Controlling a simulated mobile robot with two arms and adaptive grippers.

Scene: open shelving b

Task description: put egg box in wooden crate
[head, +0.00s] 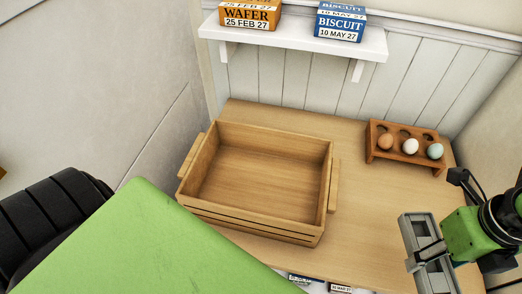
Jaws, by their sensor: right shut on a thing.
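The wooden crate (190,190) stands on the wooden counter, left of the middle, upright, open at the top and empty. It has a handle on each short side. A grey, long box, which looks like the egg box (441,279), is at the lower right. My right gripper (430,252) is shut on it, with a dark finger across its middle. The box is to the right of the crate and apart from it. Its lower end is close to the bottom edge of the picture. My left gripper is not in view.
A wooden egg rack (400,164) with three eggs stands at the back right of the counter (365,225). A white shelf (290,38) above holds a wafer box (250,15) and a biscuit box (340,22). The counter between crate and rack is clear. Walls close the back and sides.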

